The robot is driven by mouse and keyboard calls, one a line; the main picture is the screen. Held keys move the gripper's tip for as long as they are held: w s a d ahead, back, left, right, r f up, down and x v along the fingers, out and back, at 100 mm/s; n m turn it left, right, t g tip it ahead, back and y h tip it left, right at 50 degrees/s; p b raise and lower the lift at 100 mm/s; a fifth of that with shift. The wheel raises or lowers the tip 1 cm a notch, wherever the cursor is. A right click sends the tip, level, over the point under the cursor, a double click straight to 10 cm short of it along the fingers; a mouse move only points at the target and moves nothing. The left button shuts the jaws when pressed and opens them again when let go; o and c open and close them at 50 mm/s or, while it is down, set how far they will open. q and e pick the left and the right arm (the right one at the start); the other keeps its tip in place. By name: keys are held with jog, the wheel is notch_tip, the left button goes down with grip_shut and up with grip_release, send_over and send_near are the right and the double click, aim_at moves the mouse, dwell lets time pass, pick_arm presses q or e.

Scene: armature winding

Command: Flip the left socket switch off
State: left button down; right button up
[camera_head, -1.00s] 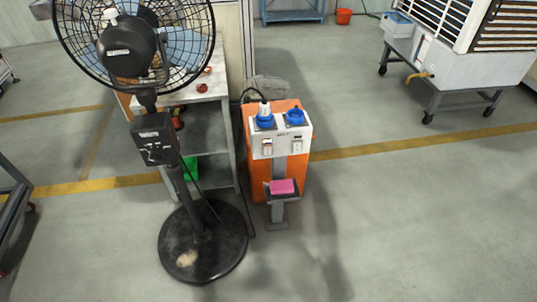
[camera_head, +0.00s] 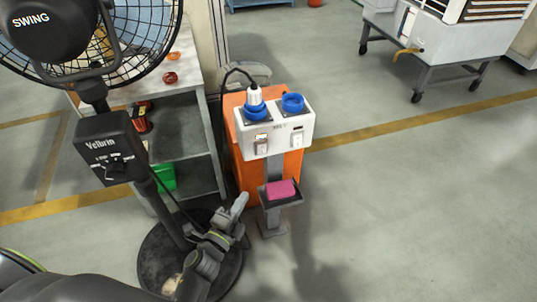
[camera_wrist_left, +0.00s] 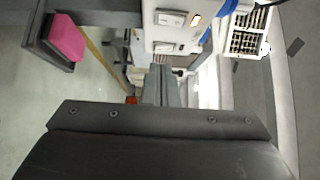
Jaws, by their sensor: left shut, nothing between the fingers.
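A white plug with a cable sits in the left blue socket (camera_head: 256,112); the right blue socket (camera_head: 292,103) is empty. The left switch (camera_head: 262,147) is below the plugged socket, with a small orange-lit indicator above it. This switch is the upper one in the left wrist view (camera_wrist_left: 170,18). The right switch (camera_head: 297,138) also shows there (camera_wrist_left: 165,47). My left gripper (camera_head: 240,203) is shut and empty, below and left of the box, apart from it. My right gripper is not in view.
A black fan (camera_head: 112,148) stands at left, its base behind my left arm. A grey shelf (camera_head: 190,150) is behind it. A pink block (camera_head: 281,189) lies on a small tray below the box.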

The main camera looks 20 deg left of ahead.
pick_arm(q)
jog(key=shift+w+d+r+m+h, duration=0.25)
jog(key=shift+r+m, duration=0.1)
jog(key=shift+r, duration=0.15)
jog(key=shift+w+d+r+m+h, duration=0.2)
jog(key=shift+r+m, duration=0.15)
jog(key=shift+r, duration=0.15)
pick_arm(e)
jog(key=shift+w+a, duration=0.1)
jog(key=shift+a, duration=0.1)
pick_arm(q)
send_near(265, 146)
jog(key=w+d, duration=0.3)
jog(key=d, duration=0.1)
jog(key=w+a+b, duration=0.1)
jog(key=w+a, duration=0.1)
jog(key=shift+w+a, duration=0.25)
jog(key=shift+w, duration=0.05)
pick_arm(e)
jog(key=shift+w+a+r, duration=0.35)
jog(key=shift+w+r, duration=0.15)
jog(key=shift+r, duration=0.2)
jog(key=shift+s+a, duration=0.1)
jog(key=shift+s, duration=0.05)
pick_arm(q)
jog(key=shift+w, duration=0.1)
